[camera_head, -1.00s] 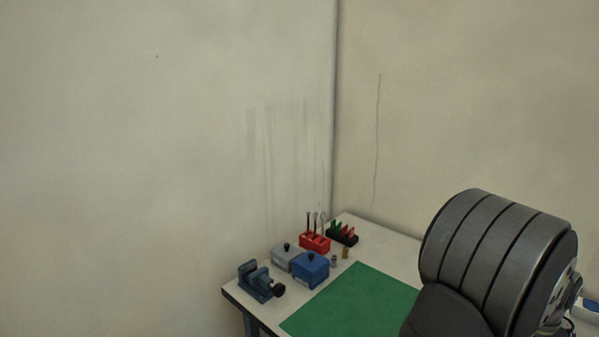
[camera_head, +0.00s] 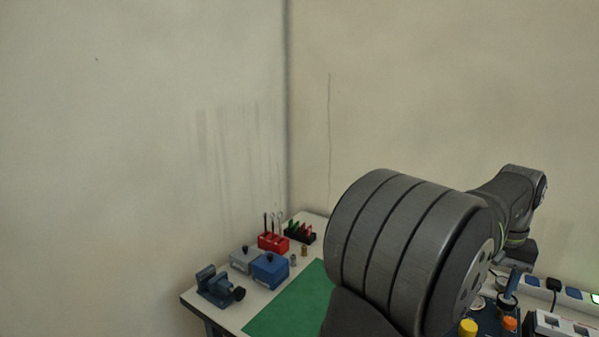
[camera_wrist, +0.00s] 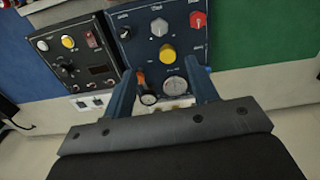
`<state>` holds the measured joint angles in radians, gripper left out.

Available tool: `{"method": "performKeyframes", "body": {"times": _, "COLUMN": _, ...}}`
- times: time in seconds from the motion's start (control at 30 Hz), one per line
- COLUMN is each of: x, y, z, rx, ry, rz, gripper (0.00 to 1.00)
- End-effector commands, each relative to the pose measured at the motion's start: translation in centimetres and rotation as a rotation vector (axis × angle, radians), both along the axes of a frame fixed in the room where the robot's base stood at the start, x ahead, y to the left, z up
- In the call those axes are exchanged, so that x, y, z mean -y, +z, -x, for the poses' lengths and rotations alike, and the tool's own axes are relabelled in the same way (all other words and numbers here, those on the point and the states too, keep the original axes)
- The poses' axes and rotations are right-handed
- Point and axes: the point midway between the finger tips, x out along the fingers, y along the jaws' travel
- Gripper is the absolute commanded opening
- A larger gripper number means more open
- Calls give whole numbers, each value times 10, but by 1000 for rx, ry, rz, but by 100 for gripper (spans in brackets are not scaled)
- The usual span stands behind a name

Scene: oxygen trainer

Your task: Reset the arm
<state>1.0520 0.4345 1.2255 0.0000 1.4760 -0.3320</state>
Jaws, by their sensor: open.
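My gripper (camera_wrist: 165,88) is open in the wrist view, its two blue fingers apart in front of a dark blue control panel (camera_wrist: 148,32). The panel carries a yellow knob (camera_wrist: 167,53), a red knob (camera_wrist: 197,19), a white knob and a round gauge (camera_wrist: 175,86). An orange-and-black part with a round end (camera_wrist: 147,97) shows between the fingers; I cannot tell whether anything touches it. No object is clearly held. In the head view my arm fills the right side, and the gripper end is small and partly hidden near the panel's yellow and orange knobs.
A second dark panel (camera_wrist: 75,55) stands left of the first. In the head view, a blue vise (camera_head: 218,287), a blue box (camera_head: 270,270), a grey box (camera_head: 245,259) and a red tool rack (camera_head: 273,242) stand beside a green mat (camera_head: 285,312). A power strip (camera_head: 570,292) lies at right.

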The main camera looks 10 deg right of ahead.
Motion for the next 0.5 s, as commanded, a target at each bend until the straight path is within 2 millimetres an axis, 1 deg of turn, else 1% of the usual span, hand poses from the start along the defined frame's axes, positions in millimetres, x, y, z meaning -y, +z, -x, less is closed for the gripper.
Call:
{"method": "performKeyframes", "body": {"times": 0.03, "x": -1, "y": -15, "z": 1, "rx": -6, "ry": 0, "rz": -9, "gripper": 53}}
{"method": "performKeyframes", "body": {"times": 0.5, "x": -1, "y": -110, "z": 0, "rx": -6, "ry": 0, "rz": -9, "gripper": 53}}
